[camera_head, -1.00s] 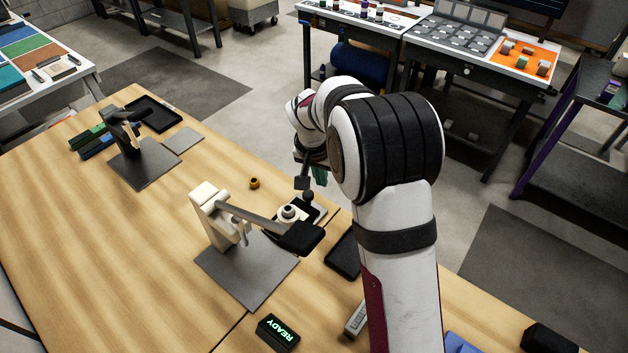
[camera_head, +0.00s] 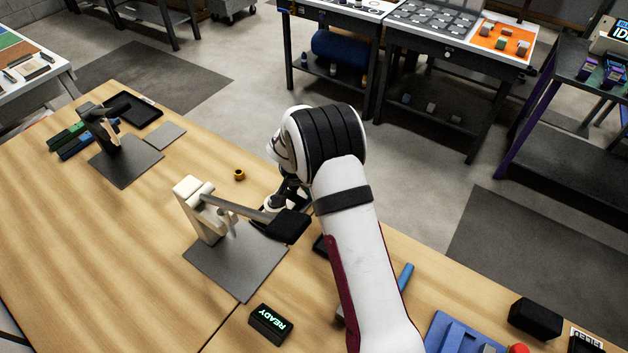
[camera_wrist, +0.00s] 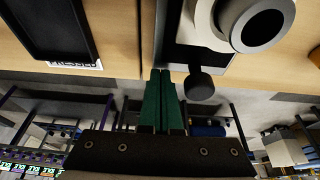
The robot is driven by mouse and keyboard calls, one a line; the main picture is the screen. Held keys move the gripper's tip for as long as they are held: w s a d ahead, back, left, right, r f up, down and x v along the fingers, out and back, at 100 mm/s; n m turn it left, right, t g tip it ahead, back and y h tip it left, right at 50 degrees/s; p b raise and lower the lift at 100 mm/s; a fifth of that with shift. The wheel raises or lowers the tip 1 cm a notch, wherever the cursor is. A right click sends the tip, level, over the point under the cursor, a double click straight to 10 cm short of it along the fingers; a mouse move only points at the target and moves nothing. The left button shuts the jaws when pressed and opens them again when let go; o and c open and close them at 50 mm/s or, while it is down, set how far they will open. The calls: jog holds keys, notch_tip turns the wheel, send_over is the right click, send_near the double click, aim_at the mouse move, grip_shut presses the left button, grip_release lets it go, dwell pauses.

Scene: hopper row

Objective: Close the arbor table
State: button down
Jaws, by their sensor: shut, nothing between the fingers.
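The cream arbor press (camera_head: 200,215) stands on a grey base plate (camera_head: 235,270), its lever with a black end block (camera_head: 290,226) reaching right. In the wrist view, the arbor table (camera_wrist: 182,55) shows as a dark slide with a pale rim, carrying a grey-white ring fixture (camera_wrist: 255,22). A round dark knob (camera_wrist: 199,84) sits at its edge. My gripper (camera_wrist: 160,74) has its green fingers together and empty, just left of the knob in the wrist view. I cannot tell whether they touch it. In the head view my arm and the lever hide most of the slide and my fingers.
A black tray (camera_wrist: 92,50) labelled PRESSED lies left of the slide in the wrist view. A READY display (camera_head: 270,324) and a small brass ring (camera_head: 239,174) are on the bench. A second, dark press (camera_head: 107,140) stands far left. Bare wood lies between the presses.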

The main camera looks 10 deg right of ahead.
jog(key=shift+s+a, duration=0.15)
jog(key=shift+s+a, duration=0.1)
jog(key=s+a, duration=0.6)
jog(key=shift+s+a, duration=0.3)
jog(key=shift+r, duration=0.1)
